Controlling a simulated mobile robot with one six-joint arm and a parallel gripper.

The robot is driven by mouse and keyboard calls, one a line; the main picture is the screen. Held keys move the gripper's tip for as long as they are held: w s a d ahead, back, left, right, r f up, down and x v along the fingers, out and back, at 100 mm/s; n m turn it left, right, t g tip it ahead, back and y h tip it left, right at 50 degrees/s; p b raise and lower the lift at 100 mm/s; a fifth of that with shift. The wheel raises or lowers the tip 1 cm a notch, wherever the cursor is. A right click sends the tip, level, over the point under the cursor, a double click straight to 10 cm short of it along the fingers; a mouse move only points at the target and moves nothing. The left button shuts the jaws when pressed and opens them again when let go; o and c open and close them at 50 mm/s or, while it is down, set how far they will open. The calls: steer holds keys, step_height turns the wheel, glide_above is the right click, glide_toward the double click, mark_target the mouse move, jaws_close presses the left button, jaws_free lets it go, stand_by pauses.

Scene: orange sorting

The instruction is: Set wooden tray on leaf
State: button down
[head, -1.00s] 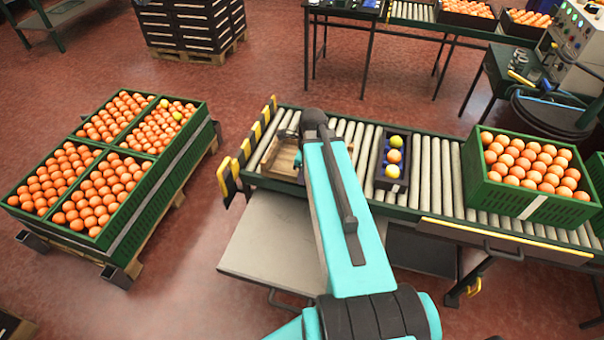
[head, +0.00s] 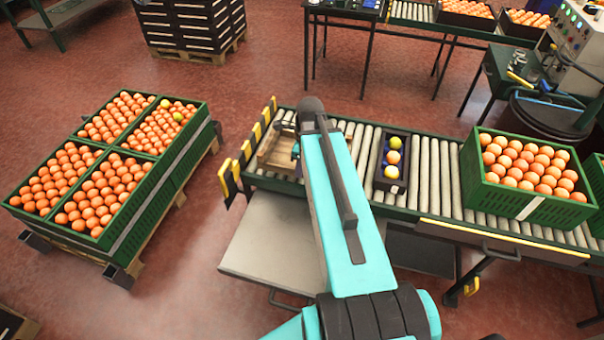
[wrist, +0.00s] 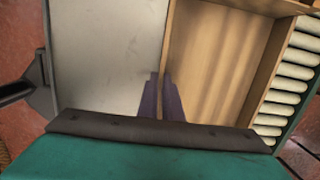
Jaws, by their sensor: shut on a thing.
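The wooden tray (head: 273,160) is a shallow, light brown box at the left end of the roller conveyor, partly hidden by my arm. In the wrist view its bare floor (wrist: 215,60) shows empty. My gripper (wrist: 160,82) is shut on the tray's near side wall, one finger on each side of it. The leaf (head: 262,245) is a flat grey panel along the conveyor's near side, empty where it shows. In the wrist view the leaf (wrist: 105,55) lies left of the tray wall. I cannot tell whether the tray touches the rollers.
A dark crate (head: 391,165) with a few fruits stands on the rollers right of the tray. A green crate of oranges (head: 525,205) stands farther right. Yellow-black end posts (head: 229,180) rise at the conveyor's left end. Stacked orange crates (head: 150,205) stand on a pallet at left.

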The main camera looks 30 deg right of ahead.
steer(key=shift+n, duration=0.4)
steer(key=a+r, duration=0.1)
steer(key=w+a+r, duration=0.1)
steer(key=w+r, duration=0.1)
steer(key=shift+w+a+r, duration=0.25)
steer(key=shift+a+r, duration=0.1)
steer(key=shift+a, duration=0.05)
steer(key=w+a+r+n+g+b, duration=0.1)
steer(key=w+a+r+n, duration=0.3)
steer(key=a+n, duration=0.4)
steer(key=w+a+r+n+b, duration=0.1)
steer(key=w+a+r+n, duration=0.3)
steer(key=a+r+n, duration=0.3)
steer(key=shift+w+a+r+n+g, duration=0.15)
steer(key=shift+a+n+g, duration=0.35)
steer(key=shift+a, duration=0.95)
steer(key=shift+d, duration=0.1)
